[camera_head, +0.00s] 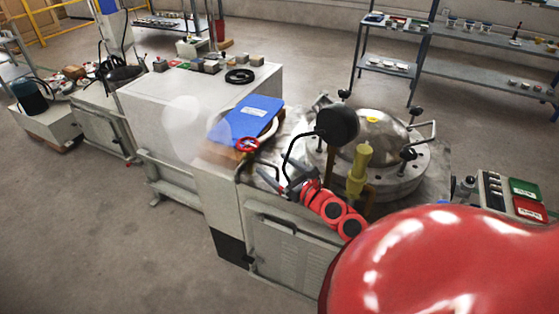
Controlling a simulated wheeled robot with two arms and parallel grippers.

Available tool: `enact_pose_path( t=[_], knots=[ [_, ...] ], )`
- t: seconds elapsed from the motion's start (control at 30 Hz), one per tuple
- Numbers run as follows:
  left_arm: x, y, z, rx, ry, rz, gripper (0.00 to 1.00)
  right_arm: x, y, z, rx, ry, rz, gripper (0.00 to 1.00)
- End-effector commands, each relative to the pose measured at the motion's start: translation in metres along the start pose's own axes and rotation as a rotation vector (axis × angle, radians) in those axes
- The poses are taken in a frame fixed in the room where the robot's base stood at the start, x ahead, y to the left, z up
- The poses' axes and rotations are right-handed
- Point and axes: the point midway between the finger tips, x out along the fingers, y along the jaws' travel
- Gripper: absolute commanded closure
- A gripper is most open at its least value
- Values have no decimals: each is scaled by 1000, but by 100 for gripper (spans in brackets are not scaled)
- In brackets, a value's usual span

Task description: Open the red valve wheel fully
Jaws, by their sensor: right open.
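The red valve wheel (248,144) is small and sits at the front edge of the cabinet top, just in front of a blue binder-like object (252,117). My right arm comes in from the lower right, and its large red link fills that corner. My right gripper (274,176) is small and dark in the picture, below and to the right of the wheel. Its fingers are open and appear apart from the wheel, with nothing seen between them. My left gripper is not in view.
A round metal vessel (415,174) with clamp knobs stands right of the wheel. A black round-headed part (337,124) and a yellow-green fitting (359,172) stand close to my right wrist. Small blocks and a black ring (240,76) lie farther back. A pale translucent shape hangs left of the wheel.

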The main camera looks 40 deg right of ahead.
Motion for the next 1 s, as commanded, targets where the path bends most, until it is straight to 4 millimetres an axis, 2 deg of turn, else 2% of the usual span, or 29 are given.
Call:
enact_pose_path(
  t=[0.2, 0.53, 0.63, 0.67, 0.73, 0.77, 0.83, 0.9, 1.0],
  knots=[
    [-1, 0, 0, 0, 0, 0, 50, -12, 0, 0, -1, 0, -1, 0],
    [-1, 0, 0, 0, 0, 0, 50, -12, 1, 0, 3, 1, 3, 0],
    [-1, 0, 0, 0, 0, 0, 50, -9, 16, -8, 94, 8, 47, 0],
    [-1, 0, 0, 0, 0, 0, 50, -7, 27, -14, 154, 14, 80, 0],
    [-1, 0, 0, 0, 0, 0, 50, -2, 65, -27, 363, 33, 193, 0],
    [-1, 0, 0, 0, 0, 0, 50, -1, 87, -32, 481, 43, 259, 0],
    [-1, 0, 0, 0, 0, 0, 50, -5, 148, -38, 799, 80, 452, 0],
    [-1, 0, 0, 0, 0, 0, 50, -22, 210, -29, 1133, 120, 685, 0],
    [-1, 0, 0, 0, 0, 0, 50, -60, 267, -3, 1555, 168, 1010, 0]
  ],
)
